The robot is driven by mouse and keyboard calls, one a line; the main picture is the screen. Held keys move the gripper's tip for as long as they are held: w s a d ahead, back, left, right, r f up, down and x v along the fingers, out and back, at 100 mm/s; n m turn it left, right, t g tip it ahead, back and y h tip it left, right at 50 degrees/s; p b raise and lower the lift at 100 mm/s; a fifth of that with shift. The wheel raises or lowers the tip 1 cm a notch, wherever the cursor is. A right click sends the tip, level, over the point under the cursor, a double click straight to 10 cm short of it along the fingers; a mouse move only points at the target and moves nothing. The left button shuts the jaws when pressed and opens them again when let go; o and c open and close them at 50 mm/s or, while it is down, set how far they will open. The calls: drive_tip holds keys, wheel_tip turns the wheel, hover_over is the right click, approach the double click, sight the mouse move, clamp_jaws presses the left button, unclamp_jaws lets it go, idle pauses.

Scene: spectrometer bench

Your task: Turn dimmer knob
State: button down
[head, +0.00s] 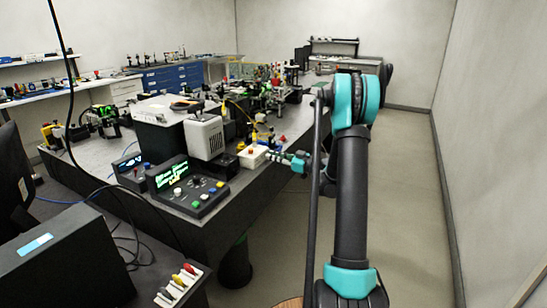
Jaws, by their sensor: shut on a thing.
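A small cream-white box (252,156) with a red and yellow part on top sits near the right edge of the dark bench. My gripper (272,156) reaches in from the right, level with the box, and its fingertips meet the box's right side. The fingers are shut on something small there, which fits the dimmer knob. The knob itself is hidden by the fingers and too small to make out, so its angle cannot be told.
A black control box with a green display (172,172) and coloured buttons stands at the bench's near corner. A grey-white unit (204,138) stands left of the cream-white box. Optical parts crowd the bench behind. The floor (400,200) right of the bench is clear up to the wall.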

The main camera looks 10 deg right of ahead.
drive_tip(key=shift+m, duration=0.3)
drive_tip(key=m, duration=0.9)
drive_tip(key=shift+w+d, duration=0.1)
drive_tip(key=shift+m, duration=0.3)
idle(0.4)
drive_tip(key=c, duration=1.5)
unclamp_jaws()
drive_tip(key=shift+c, duration=0.2)
